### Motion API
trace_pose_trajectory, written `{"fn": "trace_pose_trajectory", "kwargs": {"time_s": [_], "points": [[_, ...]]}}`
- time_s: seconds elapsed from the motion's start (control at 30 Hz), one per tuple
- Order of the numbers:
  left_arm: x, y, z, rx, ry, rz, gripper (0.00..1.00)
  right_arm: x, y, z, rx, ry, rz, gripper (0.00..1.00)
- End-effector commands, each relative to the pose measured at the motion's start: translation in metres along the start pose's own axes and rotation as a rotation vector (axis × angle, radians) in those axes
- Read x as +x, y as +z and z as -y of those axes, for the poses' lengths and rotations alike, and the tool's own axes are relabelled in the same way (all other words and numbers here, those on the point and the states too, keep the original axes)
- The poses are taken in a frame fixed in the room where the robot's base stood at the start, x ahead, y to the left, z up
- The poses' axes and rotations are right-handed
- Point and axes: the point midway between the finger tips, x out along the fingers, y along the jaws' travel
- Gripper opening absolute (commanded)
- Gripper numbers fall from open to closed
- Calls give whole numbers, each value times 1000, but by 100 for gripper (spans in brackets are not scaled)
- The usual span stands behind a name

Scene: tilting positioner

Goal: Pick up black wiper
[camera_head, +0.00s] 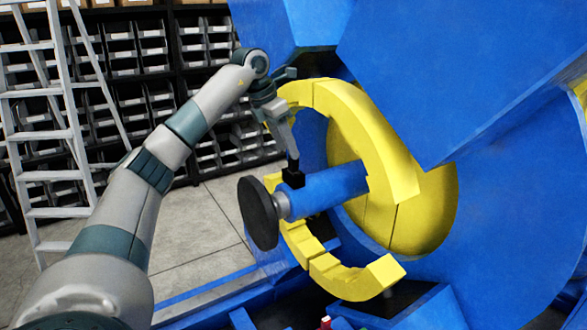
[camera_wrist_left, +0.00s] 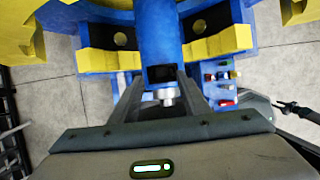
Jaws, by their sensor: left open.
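A small black block (camera_head: 293,177), which looks like the black wiper, sits on top of the blue cylinder (camera_head: 330,188) near its silver end. It shows as a dark square in the left wrist view (camera_wrist_left: 161,74). My left gripper (camera_head: 292,163) points down at the block from above, its fingertips right at it. In the left wrist view the fingers of my left gripper (camera_wrist_left: 160,78) are apart, one on each side of the block. I cannot tell whether they touch it. My right gripper is not seen in the head view.
A dark round disc (camera_head: 258,212) is on the cylinder's end. A yellow ring (camera_head: 365,125) curves close behind my left gripper, with large blue machine panels (camera_head: 460,75) to the right. Small coloured items (camera_wrist_left: 222,85) lie on a blue ledge. A ladder (camera_head: 52,130) stands left.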

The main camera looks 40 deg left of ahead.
Motion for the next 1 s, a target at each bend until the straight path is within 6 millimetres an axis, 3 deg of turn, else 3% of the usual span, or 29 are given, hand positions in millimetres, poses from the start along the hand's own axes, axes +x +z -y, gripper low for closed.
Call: {"fn": "trace_pose_trajectory", "kwargs": {"time_s": [0.47,0.73,1.0], "points": [[5,1,1,1,-1,-1,42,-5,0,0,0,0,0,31],[31,3,4,0,-1,-2,42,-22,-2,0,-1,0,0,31],[52,2,4,1,-1,0,42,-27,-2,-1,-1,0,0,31]]}}
